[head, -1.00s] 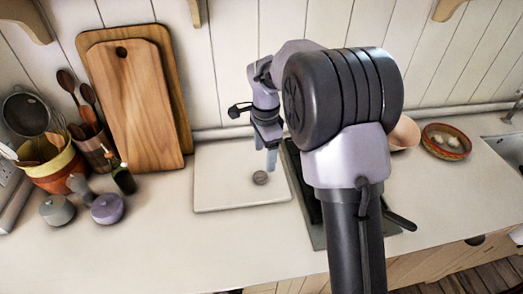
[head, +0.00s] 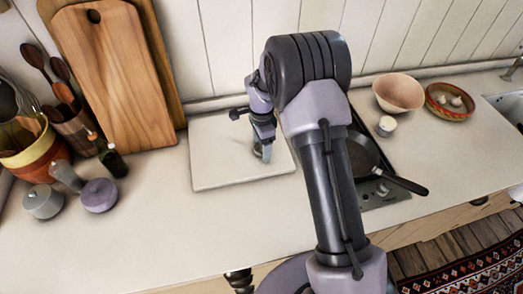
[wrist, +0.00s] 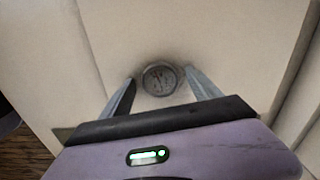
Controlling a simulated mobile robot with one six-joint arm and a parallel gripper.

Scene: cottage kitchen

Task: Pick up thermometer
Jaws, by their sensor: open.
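My gripper is open and holds nothing. In the head view my gripper (head: 262,151) is low over the right part of the board, and its fingers mostly hide the thermometer there.
A hob with a dark pan (head: 366,158) is right of the board, partly behind my arm. A pink bowl (head: 398,94) and a small jar (head: 386,126) stand beyond. Wooden cutting boards (head: 112,75), a bottle (head: 111,160) and lidded pots (head: 99,195) are left. The front counter is clear.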

